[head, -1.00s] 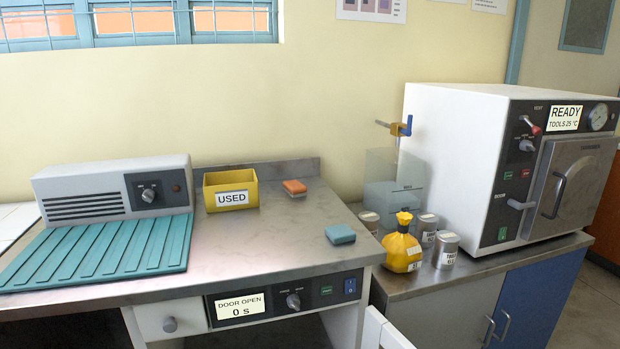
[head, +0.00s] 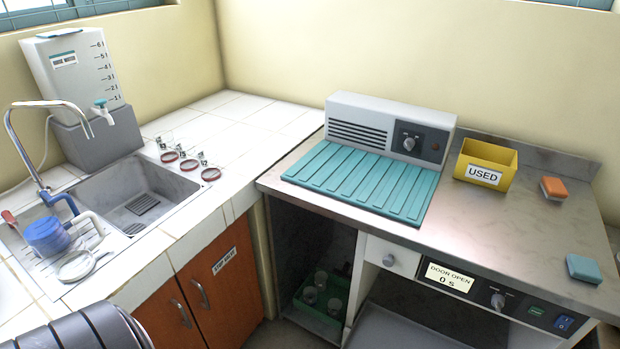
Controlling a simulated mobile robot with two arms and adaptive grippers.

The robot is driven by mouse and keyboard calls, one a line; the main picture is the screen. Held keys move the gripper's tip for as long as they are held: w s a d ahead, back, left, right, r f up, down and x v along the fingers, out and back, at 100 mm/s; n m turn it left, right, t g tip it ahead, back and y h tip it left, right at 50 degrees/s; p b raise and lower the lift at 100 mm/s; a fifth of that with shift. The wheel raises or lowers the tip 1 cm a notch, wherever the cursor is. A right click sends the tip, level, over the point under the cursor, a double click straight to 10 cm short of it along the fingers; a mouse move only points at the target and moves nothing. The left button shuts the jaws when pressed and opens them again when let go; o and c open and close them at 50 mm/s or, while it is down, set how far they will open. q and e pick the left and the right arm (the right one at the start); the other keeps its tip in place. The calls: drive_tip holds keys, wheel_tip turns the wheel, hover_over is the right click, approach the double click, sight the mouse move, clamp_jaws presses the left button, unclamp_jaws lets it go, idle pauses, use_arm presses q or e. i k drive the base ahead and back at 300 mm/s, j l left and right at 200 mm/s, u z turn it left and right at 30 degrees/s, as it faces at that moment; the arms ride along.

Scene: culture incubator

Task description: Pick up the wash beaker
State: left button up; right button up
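A blue round vessel (head: 46,236), which may be the wash beaker, stands on the drainer (head: 30,262) left of the sink basin at the far left. A pale bent handle or tube is beside it, and I cannot read any label on it. A pale round dish-like item (head: 76,266) with a handle lies just in front of it. Neither of my grippers shows. A dark ribbed part at the bottom left corner seems to be my own arm.
The sink basin (head: 140,196), tap (head: 45,105) and a white rinse tank (head: 75,75) are at the left. Several small red-rimmed items (head: 190,164) lie on the tiles. A green crate (head: 318,318) of jars sits under the bench. A yellow USED bin (head: 486,164) stands right.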

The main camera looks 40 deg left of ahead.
sight(309, 292)
drive_tip(key=u, duration=1.15)
